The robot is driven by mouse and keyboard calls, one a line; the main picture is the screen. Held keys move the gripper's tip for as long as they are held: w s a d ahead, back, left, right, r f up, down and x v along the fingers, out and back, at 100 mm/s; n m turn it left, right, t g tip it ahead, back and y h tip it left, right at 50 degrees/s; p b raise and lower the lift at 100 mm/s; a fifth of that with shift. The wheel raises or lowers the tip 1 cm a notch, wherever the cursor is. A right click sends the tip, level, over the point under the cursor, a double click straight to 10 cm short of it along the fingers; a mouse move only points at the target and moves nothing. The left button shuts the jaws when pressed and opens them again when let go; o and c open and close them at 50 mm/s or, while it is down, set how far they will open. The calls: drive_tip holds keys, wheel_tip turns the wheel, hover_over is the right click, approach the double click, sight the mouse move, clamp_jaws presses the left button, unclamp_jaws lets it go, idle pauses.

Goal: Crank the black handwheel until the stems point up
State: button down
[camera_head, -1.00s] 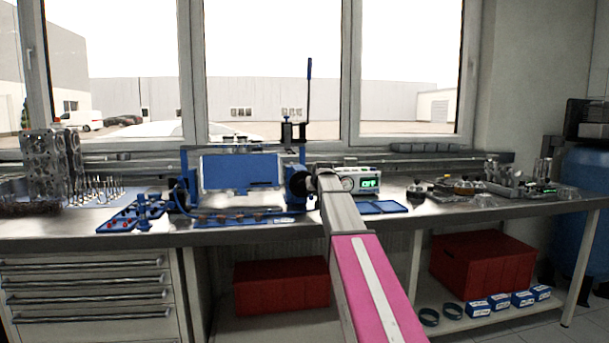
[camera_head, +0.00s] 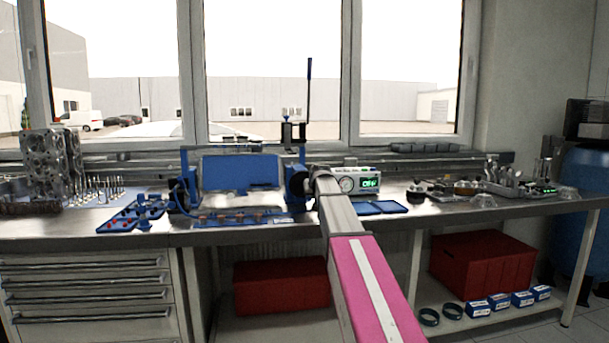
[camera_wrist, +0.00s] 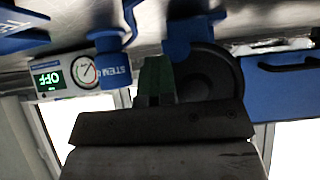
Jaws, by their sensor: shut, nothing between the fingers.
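The black handwheel (camera_head: 298,180) is at the right end of the blue rollover stand (camera_head: 192,194) on the bench. In the wrist view the black handwheel (camera_wrist: 222,75) is a dark disc, partly covered by my gripper. My gripper (camera_wrist: 157,70) is shut, with greenish fingertips at the wheel's left edge in that view. I cannot tell whether they touch the wheel or its crank. In the head view my arm hides the fingers. The stand holds a blue panel (camera_head: 240,172) with a grey part along its lower edge. I cannot make out the stems' direction.
A gauge box (camera_head: 358,181) with a lit green display stands right of the wheel. A blue tray (camera_head: 380,208) lies before it. An upright blue-tipped lever (camera_head: 308,95) rises behind the wheel. A blue parts tray (camera_head: 130,216) is left of the stand.

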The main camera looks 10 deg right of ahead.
drive_tip(key=shift+a+f, duration=0.2)
drive_tip(key=shift+a, duration=0.15)
drive_tip(key=shift+a+f, duration=0.25)
drive_tip(key=shift+a, duration=0.2)
drive_tip(key=shift+a+f, duration=0.15)
drive_tip(key=shift+a, duration=0.15)
idle(0.3)
drive_tip(key=shift+a, duration=0.2)
drive_tip(key=shift+a+f, duration=0.1)
drive_tip(key=shift+a, duration=0.2)
